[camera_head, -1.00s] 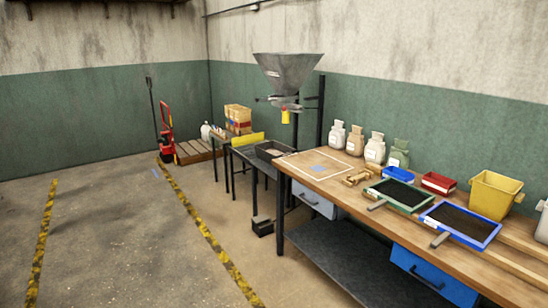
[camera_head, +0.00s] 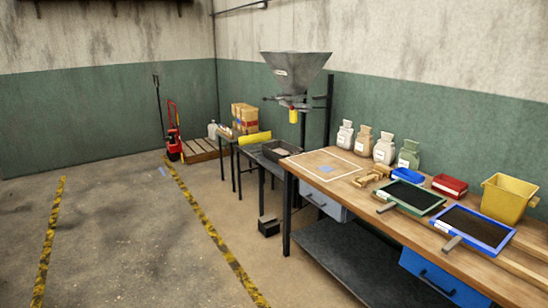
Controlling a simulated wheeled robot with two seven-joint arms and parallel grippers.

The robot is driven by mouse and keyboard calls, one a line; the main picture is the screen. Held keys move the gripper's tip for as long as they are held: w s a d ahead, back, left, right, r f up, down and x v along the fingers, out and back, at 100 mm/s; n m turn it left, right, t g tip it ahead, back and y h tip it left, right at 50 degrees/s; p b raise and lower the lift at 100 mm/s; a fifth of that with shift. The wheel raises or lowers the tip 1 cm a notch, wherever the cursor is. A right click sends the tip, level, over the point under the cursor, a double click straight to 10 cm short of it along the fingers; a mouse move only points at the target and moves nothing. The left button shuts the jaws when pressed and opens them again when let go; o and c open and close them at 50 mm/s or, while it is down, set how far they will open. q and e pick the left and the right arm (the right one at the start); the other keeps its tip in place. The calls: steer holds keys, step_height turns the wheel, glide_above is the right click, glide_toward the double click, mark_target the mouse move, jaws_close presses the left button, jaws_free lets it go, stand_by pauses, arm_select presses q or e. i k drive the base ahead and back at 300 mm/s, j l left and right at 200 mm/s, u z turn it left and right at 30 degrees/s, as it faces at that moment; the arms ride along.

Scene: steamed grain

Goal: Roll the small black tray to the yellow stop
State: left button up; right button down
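The small black tray (camera_head: 268,154) sits on a narrow dark table, under the grey hopper and close to the left end of the wooden bench. Its inside looks grey-brown, too small to make out. The yellow stop (camera_head: 250,140) is an upright yellow plate on the same dark table, at its far left end beyond the tray. A short gap seems to lie between them. Neither of my grippers is in view.
The hopper (camera_head: 296,72) hangs over the tray. A black box (camera_head: 268,226) lies on the floor. Floor to the left is clear.

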mark_target(282, 153)
steer(key=i+j+u, duration=0.1)
steer(key=i+u, duration=0.35)
steer(key=i, duration=4.4)
steer(key=i+z, duration=0.2)
steer(key=i, duration=0.25)
steer(key=i+j+z, duration=0.1)
steer(key=i+z, duration=0.15)
steer(key=i, duration=0.15)
steer(key=i+j+z, duration=0.2)
steer(key=i, duration=0.25)
